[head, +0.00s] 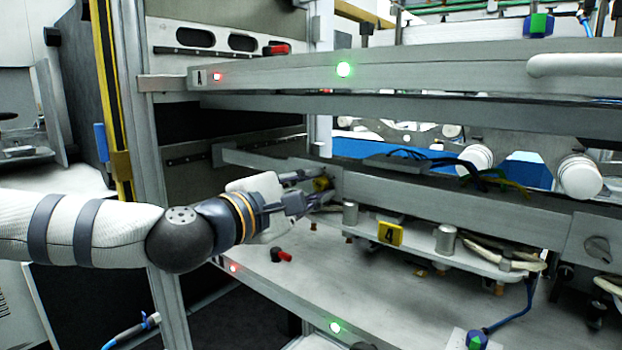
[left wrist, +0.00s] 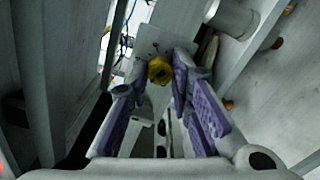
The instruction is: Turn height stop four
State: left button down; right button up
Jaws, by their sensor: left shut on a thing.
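The height stop is a small yellow knob (head: 320,184) on the grey rail, left of the yellow tag marked 4 (head: 389,234). My left gripper (head: 317,190) reaches in from the left, its fingers around the knob. In the left wrist view the knob (left wrist: 159,70) sits between the far ends of the purple-padded fingers (left wrist: 157,80), beside a grey plate. The jaws are shut on it, and the fingers partly hide it in the head view. My right gripper is in neither view.
A long grey beam (head: 430,72) with a green light runs above the arm. Below is a grey shelf (head: 310,275) with a small red-handled part (head: 281,255). Cables (head: 440,165) and white rollers (head: 580,177) lie to the right. A metal post stands close to my left forearm.

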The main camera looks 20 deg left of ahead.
pick_arm(q)
jog(key=m+p, duration=0.1)
jog(key=m, duration=0.1)
jog(key=m+p, duration=0.1)
jog(key=m, duration=0.1)
jog(key=m+p, duration=0.1)
jog(key=m, duration=0.1)
jog(key=shift+r+m, duration=0.25)
jog(key=shift+m, duration=0.05)
jog(key=m+p, duration=0.2)
jog(key=m, duration=0.1)
jog(key=shift+m, duration=0.4)
jog(key=shift+f+m+p, duration=0.2)
jog(key=shift+m+p, duration=0.25)
jog(key=shift+m, duration=0.45)
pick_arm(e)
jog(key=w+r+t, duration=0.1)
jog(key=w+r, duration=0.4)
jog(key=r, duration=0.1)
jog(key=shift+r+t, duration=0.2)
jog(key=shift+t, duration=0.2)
pick_arm(q)
jog(key=shift+f, duration=0.1)
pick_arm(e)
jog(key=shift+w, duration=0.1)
pick_arm(q)
jog(key=c, duration=1.4)
grip_release()
